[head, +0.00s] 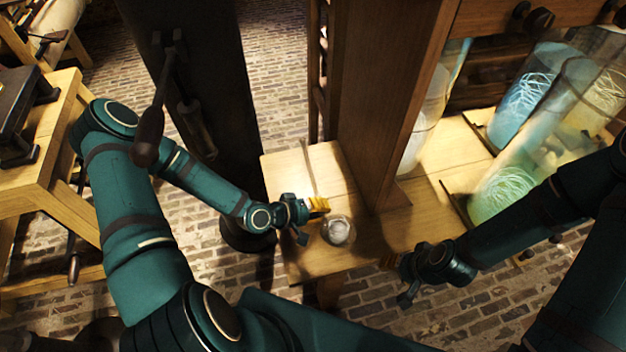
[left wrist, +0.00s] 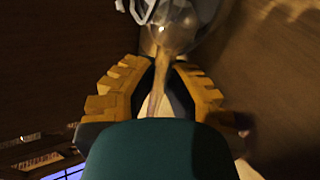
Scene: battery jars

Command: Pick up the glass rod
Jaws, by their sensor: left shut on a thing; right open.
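My left gripper (head: 318,205) has yellow fingers and is at the near part of the wooden bench, just beside a small round glass vessel (head: 339,231) with whitish contents. In the left wrist view, the fingers are shut on a thin pale translucent thing, seemingly the glass rod (left wrist: 157,88). It runs toward a rounded clear glass shape (left wrist: 178,28) beyond the fingertips; I cannot tell whether they touch. My right gripper (head: 393,264) is open and empty, off the bench's front edge at the right.
A tall wooden upright (head: 382,90) stands on the bench (head: 300,172) right behind the glass vessel. Large glass jars with blue (head: 520,103) and green (head: 502,190) glowing contents stand at the right. A dark column rises left of the bench.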

